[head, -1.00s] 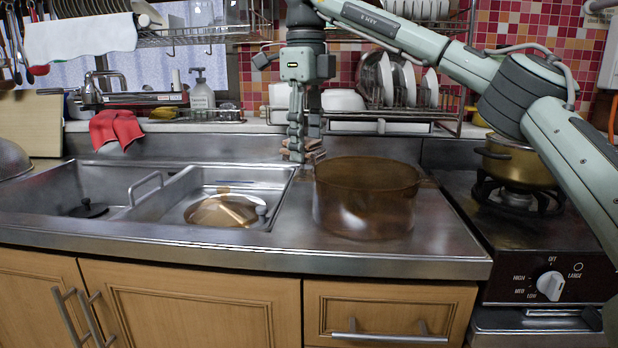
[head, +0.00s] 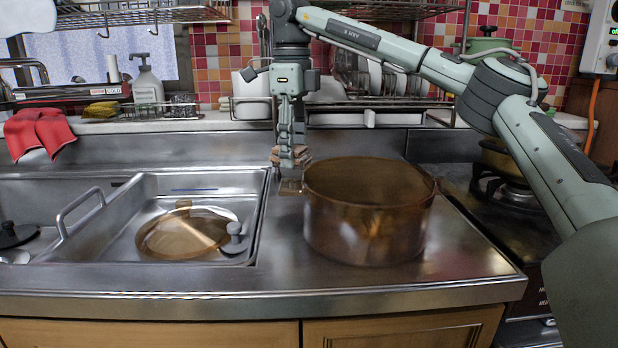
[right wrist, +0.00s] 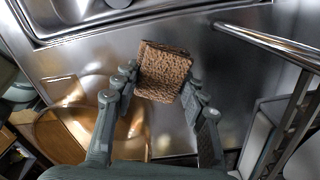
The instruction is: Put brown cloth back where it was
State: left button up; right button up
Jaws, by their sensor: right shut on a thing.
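My right gripper (head: 290,150) is shut on the brown cloth (right wrist: 163,72). The cloth is a small folded textured square, held between the fingers in the right wrist view (right wrist: 158,85). In the head view the brown cloth (head: 301,154) shows only partly, at the fingertips, close to the back wall of the counter. It is left of and behind the rim of the big brown pot (head: 365,225). I cannot tell whether the cloth touches the counter. My left gripper is not in view.
The sink (head: 110,262) lies to the left, with a lid (head: 185,235) in it. A red cloth (head: 38,132) hangs at the far left. A dish rack (head: 395,110) stands behind the arm. The stove (head: 500,225) is at the right. Steel counter in front of the pot is clear.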

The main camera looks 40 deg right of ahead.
aim_at(310, 156)
jog(key=d+f, duration=0.2)
jog(key=d, duration=0.1)
jog(key=shift+s+d, duration=0.2)
notch_tip(310, 156, down, 4)
jog(key=shift+f, duration=0.1)
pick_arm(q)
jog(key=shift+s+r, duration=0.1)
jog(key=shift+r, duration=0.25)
pick_arm(e)
jog(key=o, duration=1.1)
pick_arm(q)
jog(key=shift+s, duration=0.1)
